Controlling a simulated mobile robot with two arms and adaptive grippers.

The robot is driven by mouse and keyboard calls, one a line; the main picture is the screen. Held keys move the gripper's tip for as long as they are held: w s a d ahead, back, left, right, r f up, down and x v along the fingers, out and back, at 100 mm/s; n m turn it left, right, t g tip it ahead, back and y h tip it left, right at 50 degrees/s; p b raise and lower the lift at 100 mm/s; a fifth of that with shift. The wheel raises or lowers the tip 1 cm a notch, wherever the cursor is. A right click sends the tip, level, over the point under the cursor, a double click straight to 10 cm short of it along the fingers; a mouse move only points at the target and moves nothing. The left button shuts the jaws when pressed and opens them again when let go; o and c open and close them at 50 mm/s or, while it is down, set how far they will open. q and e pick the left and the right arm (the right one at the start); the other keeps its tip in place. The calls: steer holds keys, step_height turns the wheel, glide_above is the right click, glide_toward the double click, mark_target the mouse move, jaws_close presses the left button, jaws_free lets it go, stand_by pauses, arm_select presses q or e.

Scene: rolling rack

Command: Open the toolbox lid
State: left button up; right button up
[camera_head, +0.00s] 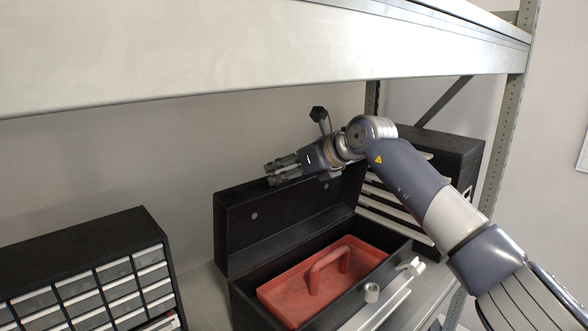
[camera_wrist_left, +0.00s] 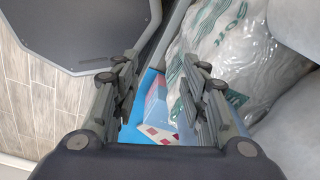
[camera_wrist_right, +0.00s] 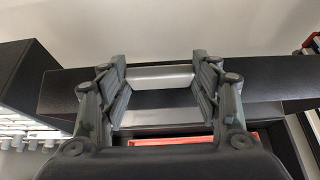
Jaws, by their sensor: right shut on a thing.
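The black toolbox (camera_head: 240,300) sits on the shelf. Its lid (camera_head: 285,222) stands up, swung back to about upright, with its inner face showing. A red tray (camera_head: 330,283) with a red handle lies inside the box. My right gripper (camera_head: 272,172) is at the top edge of the lid. In the right wrist view my right gripper (camera_wrist_right: 158,75) has its fingers on both sides of the lid's silver handle (camera_wrist_right: 165,117) and is shut on it. My left gripper (camera_wrist_left: 160,75) shows only in its wrist view, fingers apart and empty, away from the toolbox.
A drawer cabinet (camera_head: 85,250) stands left of the toolbox, and another dark drawer unit (camera_head: 455,150) stands behind it to the right. A metal shelf beam (camera_head: 250,55) runs above. Below my left gripper are a plastic-wrapped bundle (camera_wrist_left: 215,40) and a blue box (camera_wrist_left: 150,110).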

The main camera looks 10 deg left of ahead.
steer(key=shift+a+f+h, duration=0.15)
steer(key=shift+f+h, duration=0.15)
steer(key=shift+f, duration=0.3)
steer(key=o, duration=1.5)
steer(key=shift+a, duration=0.25)
steer(key=shift+w+d, duration=0.1)
steer(key=shift+d, duration=0.1)
steer(key=shift+d+r, duration=0.3)
steer(key=shift+r, duration=0.05)
steer(key=v, duration=1.1)
steer(key=shift+s+r, duration=0.25)
steer(key=shift+a, duration=0.1)
